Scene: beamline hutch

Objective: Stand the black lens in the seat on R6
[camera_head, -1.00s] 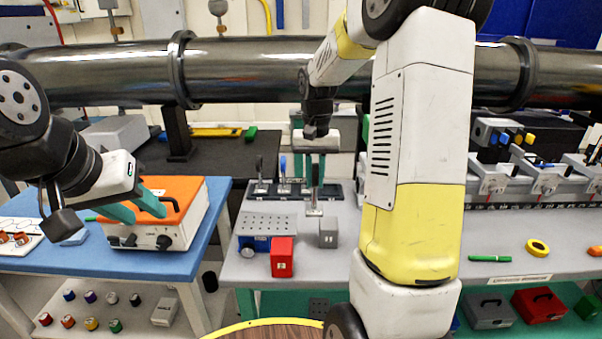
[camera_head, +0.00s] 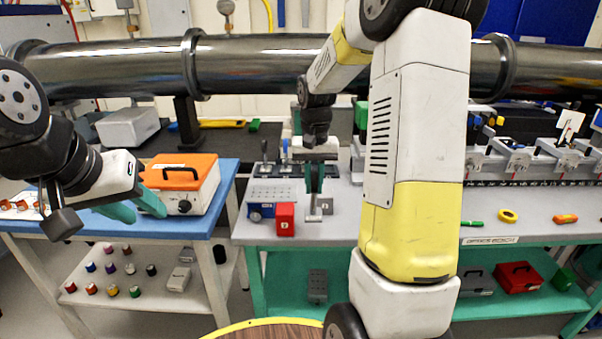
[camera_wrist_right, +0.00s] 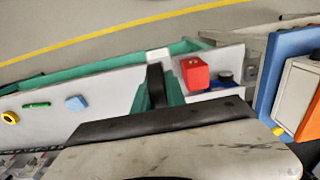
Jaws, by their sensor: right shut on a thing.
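My right gripper (camera_head: 314,172) is shut on the black lens (camera_head: 314,202), which hangs upright with its pale square foot down, over the front of the grey bench. In the right wrist view the black lens (camera_wrist_right: 155,82) sits between the green fingers. A rail (camera_head: 530,182) with several white carriers (camera_head: 518,160) stands on the bench at the right. I cannot read which carrier is R6, and my right arm hides part of the rail. My left gripper (camera_head: 135,207) is open and empty beside the orange-topped box.
A green pen (camera_head: 472,223), yellow ring (camera_head: 508,216) and orange object (camera_head: 565,219) lie before the rail. A large pipe (camera_head: 270,62) crosses behind.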

